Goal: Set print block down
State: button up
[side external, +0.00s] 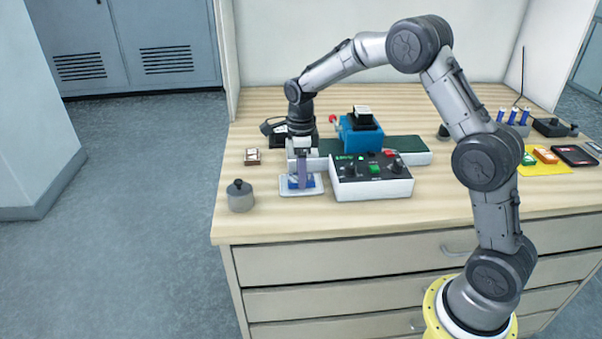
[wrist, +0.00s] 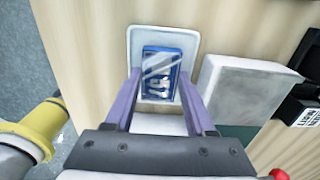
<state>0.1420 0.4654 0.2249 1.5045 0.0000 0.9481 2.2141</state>
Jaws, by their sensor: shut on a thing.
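The print block (wrist: 160,75) is blue with pale markings and a glossy, clear-looking face. My gripper (wrist: 160,73) is shut on it, with one purple finger on each side. Below it is a shallow white tray (wrist: 165,35); the block appears within the tray's outline in the wrist view. In the side view my gripper (side external: 301,180) points down at the tray (side external: 288,193), and the blue block (side external: 293,183) shows low between the fingers. I cannot tell whether the block's underside touches the tray. The fingers partly hide the block.
A control box (side external: 371,187) with knobs and buttons stands close right of the tray. A blue machine (side external: 360,139) and green strip (side external: 412,148) are behind it. A grey knobbed weight (side external: 240,198) stands left, and a small labelled block (side external: 252,157) lies behind it.

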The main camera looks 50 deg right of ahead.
jog(key=shift+f, duration=0.15)
jog(key=o, duration=1.3)
jog(key=shift+f, duration=0.1)
jog(key=shift+o, duration=0.2)
notch_tip(320, 180, up, 13)
jog(key=shift+f, duration=0.2)
jog(key=s+a+r+n+t, duration=0.1)
jog(key=s+a+r+n, duration=0.1)
jog(key=s+r+n, duration=0.35)
jog(key=s+a+r+n+t, duration=0.2)
jog(key=s+n, duration=0.5)
jog(key=s, duration=0.2)
jog(key=s+a+f+n+t, duration=0.1)
jog(key=s+f+n, duration=0.1)
jog(key=s+n, duration=0.5)
jog(key=s+a+f+n+t, duration=0.1)
jog(key=s+f+n, duration=0.1)
jog(key=s+n, duration=0.5)
jog(key=shift+s+a+f+t, duration=0.3)
jog(key=shift+s+a+f, duration=0.05)
jog(key=shift+s, duration=0.7)
jog(key=shift+n, duration=0.25)
